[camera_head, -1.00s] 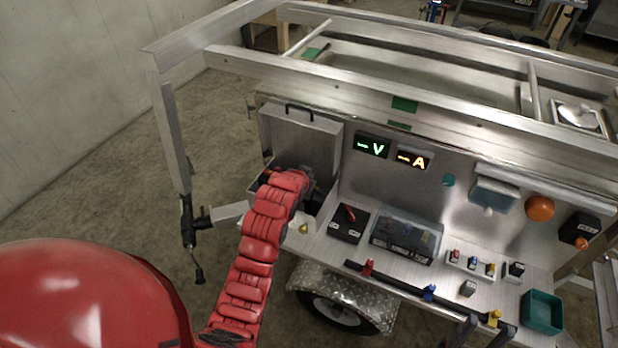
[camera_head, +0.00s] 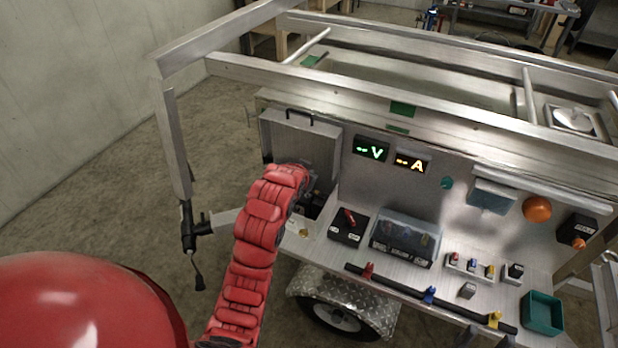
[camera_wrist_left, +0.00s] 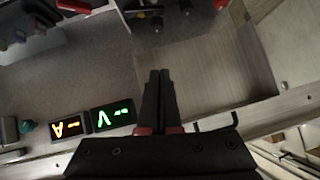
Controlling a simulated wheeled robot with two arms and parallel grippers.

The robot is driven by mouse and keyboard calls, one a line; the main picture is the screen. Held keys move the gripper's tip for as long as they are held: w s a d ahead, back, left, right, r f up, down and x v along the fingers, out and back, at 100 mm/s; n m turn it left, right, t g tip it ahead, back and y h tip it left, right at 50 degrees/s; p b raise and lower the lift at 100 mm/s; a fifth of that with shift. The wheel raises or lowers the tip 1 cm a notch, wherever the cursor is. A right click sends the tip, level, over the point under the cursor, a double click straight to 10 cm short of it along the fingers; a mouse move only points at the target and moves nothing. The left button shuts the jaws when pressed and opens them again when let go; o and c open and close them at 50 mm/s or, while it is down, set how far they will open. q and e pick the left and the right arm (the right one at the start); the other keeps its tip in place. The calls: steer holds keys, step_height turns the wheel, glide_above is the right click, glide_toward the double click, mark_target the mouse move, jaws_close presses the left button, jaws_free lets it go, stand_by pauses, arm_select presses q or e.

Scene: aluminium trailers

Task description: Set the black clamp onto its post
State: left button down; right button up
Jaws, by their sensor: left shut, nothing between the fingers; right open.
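My left gripper shows at the end of the red arm in the head view (camera_head: 308,184), in front of the raised lid of an open metal box, partly hidden by its own wrist. In the left wrist view its two black fingers (camera_wrist_left: 159,74) are shut together with nothing between them. Dark parts (camera_head: 314,206) show in the box below the gripper; dark parts also show at the top of the wrist view (camera_wrist_left: 150,20). I cannot tell which is the black clamp or its post. My right gripper (camera_head: 488,341) barely shows at the bottom edge, its fingers apart and empty.
The raised lid (camera_head: 300,142) stands close to my left gripper. A black box with a red lever (camera_head: 348,226) and a clear-covered box (camera_head: 404,238) stand on the shelf to the right. A bar with coloured clips (camera_head: 400,285) runs along the front. A teal bin (camera_head: 542,312) is far right.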

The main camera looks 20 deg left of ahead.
arm_select(q)
steer(key=b+v, duration=0.1)
steer(key=v, duration=0.5)
stand_by(0.5)
